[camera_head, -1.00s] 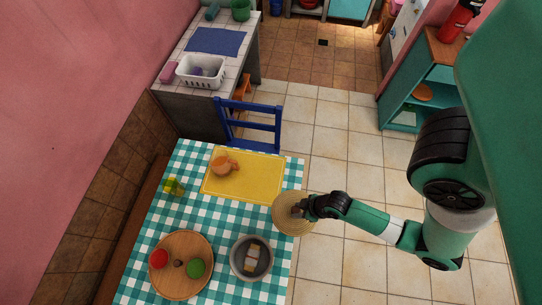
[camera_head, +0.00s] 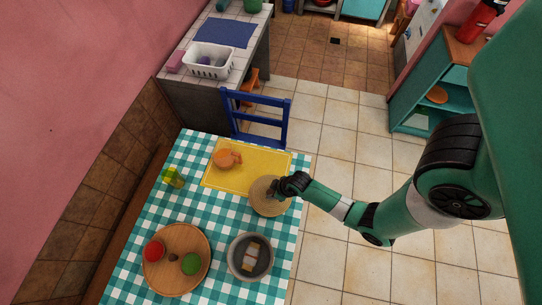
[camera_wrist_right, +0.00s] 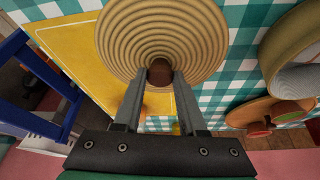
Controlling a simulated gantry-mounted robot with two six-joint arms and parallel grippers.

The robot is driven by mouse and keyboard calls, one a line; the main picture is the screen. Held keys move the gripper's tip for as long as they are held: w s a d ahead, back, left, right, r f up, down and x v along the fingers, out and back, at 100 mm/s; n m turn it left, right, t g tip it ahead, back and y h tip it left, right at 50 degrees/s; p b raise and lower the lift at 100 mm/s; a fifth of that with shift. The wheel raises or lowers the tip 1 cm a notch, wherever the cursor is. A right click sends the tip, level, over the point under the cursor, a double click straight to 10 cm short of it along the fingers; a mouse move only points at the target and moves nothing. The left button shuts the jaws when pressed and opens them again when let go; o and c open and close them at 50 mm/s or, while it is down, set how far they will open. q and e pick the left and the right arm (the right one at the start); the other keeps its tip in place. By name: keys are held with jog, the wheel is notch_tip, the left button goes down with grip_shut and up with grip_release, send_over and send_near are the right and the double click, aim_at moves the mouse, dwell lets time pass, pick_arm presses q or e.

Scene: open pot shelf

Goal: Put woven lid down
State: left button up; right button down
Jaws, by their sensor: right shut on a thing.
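The woven lid (camera_head: 267,203) is a round straw-coloured disc with coiled rings; it also shows in the right wrist view (camera_wrist_right: 200,35). My right gripper (camera_head: 276,188) is shut on the lid's dark brown knob (camera_wrist_right: 160,72). The lid is over the right part of the table, overlapping the lower right corner of the yellow placemat in the head view. I cannot tell whether it touches the table. My left gripper is not in view.
A grey bowl (camera_head: 236,268) with pale pieces inside stands just below the lid. A round wooden board (camera_head: 175,283) holds red and green items. An orange cup (camera_head: 223,158) sits on the yellow placemat (camera_head: 266,160). A blue chair (camera_head: 256,119) stands at the table's far edge.

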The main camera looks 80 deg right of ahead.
jog(key=shift+s+b+x, duration=0.2)
jog(key=shift+b+x, duration=0.3)
jog(key=shift+x, duration=0.45)
jog(key=shift+s+b+x, duration=0.15)
jog(key=shift+b+x, duration=0.3)
jog(key=shift+x, duration=0.5)
jog(key=shift+f, duration=0.25)
jog(key=c, duration=0.9)
grip_release()
jog(key=shift+f, duration=0.1)
jog(key=o, duration=0.4)
jog(key=shift+r, duration=0.3)
jog(key=p+v, duration=0.8)
jog(key=v, duration=0.4)
jog(key=shift+f+p, duration=0.1)
jog(key=shift+p, duration=0.25)
